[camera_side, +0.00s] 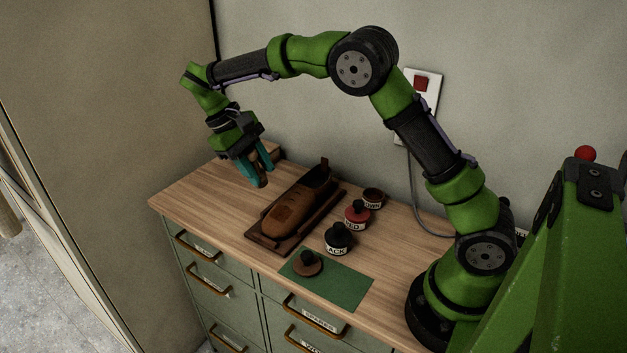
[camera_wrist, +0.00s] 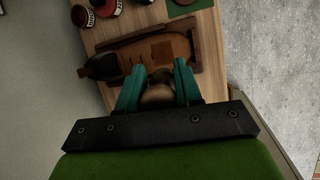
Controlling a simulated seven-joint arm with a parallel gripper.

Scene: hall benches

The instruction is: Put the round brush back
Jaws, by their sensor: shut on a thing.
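My gripper (camera_side: 258,171) has teal fingers and is above the far left end of the bench, beyond the shoe. It is shut on a brown, rounded thing (camera_side: 262,182), which shows tan between the fingers in the wrist view (camera_wrist: 158,96). Its lower part is hidden there, so I cannot tell what it is. A round brown piece with a black knob (camera_side: 307,263), like a round brush, lies on the green mat (camera_side: 345,287). Three tins stand behind the mat: black (camera_side: 338,239), red (camera_side: 356,215) and brown (camera_side: 373,199). Black and red have dark knobs on top; brown has none.
A brown shoe (camera_side: 290,212) lies in a dark wooden tray (camera_side: 262,236) in the bench's middle. A dark block (camera_side: 276,152) sits at the far corner by the wall. The bench (camera_side: 196,196) is clear left of the tray. Labelled drawers (camera_side: 317,318) are below.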

